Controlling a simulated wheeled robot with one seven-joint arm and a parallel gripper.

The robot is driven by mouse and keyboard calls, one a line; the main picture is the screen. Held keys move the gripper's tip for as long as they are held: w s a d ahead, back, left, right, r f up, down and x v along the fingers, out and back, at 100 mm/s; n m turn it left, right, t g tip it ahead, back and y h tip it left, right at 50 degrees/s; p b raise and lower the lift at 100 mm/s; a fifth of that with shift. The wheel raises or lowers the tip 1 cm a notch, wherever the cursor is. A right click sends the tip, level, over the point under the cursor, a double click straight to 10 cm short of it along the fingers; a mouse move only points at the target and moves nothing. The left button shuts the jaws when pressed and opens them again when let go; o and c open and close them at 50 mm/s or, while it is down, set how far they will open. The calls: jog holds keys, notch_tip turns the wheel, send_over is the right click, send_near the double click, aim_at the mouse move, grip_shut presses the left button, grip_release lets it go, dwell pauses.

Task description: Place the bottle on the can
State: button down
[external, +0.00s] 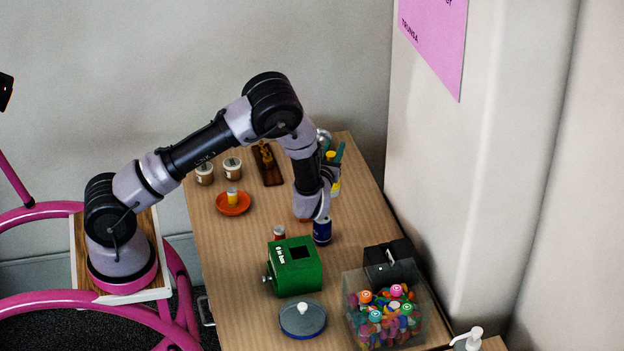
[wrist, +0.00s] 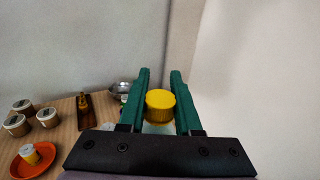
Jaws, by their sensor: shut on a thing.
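The bottle has a yellow cap (wrist: 160,99), and its pale body shows just below the cap in the wrist view. My gripper (wrist: 160,78) is shut on the bottle, with one green finger on each side. In the external view my gripper (external: 335,154) is above the far right part of the table, and my wrist hides much of the bottle. The blue can (external: 322,231) stands upright on the table, nearer the camera than the gripper and close to the green box. The can is not visible in the wrist view.
A green box (external: 294,268), a small jar (external: 279,232), a blue-lidded dish (external: 302,319) and a clear bin of colourful items (external: 355,318) stand near the can.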

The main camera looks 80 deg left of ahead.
notch_tip(320, 180, down, 9)
jog(key=s, duration=0.2)
jog(key=shift+a, duration=0.3)
jog(key=shift+f, duration=0.1)
jog(key=c, duration=0.6)
grip_release()
jog(key=shift+f, duration=0.1)
